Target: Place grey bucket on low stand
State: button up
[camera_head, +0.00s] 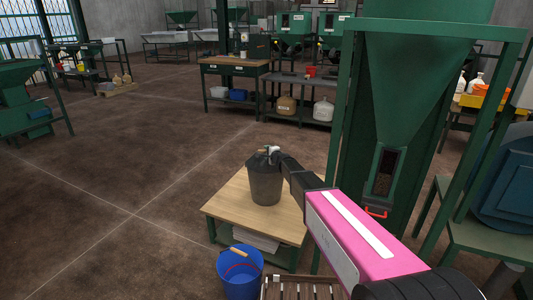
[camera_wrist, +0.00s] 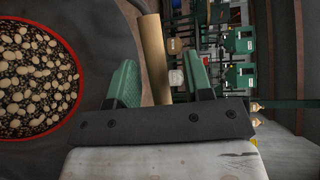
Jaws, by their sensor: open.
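The grey bucket (camera_head: 265,187) stands upright on the wooden top of the low stand (camera_head: 229,204), which has a green frame. In the wrist view the bucket's dark wall (camera_wrist: 104,40) is at the left, with a red ring around pale, speckled contents. My gripper (camera_head: 271,151) is at the bucket's top, by its handle. In the wrist view my gripper (camera_wrist: 164,75) is open, with green fingers spread on both sides of the tan handle grip (camera_wrist: 153,50). I cannot tell whether either finger touches the grip.
A blue bucket (camera_head: 240,278) stands on the floor in front of the stand. A slatted wooden piece (camera_head: 300,289) is beside it. A green hopper (camera_head: 410,70) with a red-handled outlet (camera_head: 377,211) rises at the right. A workbench (camera_head: 234,68) stands behind.

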jog(key=s+d+f+n+g, duration=0.1)
jog(key=s+d+n+g, duration=0.3)
jog(key=s, duration=0.7)
jog(key=s+d+f+n+g+h, duration=0.1)
jog(key=s+d+f+n+g, duration=0.15)
jog(key=s+d, duration=0.55)
jog(key=s+d+n+g, duration=0.2)
jog(key=s+n+g, duration=0.15)
jog(key=s, duration=0.95)
jog(key=s+d+f+n+g+h, duration=0.2)
jog(key=s+d+h, duration=0.5)
jog(key=s+d, duration=0.7)
jog(key=shift+s+d+f+n+g, duration=0.25)
jog(key=shift+s+g, duration=0.2)
jog(key=shift+g, duration=0.35)
jog(key=shift+a+r, duration=0.1)
jog(key=shift+a, duration=0.05)
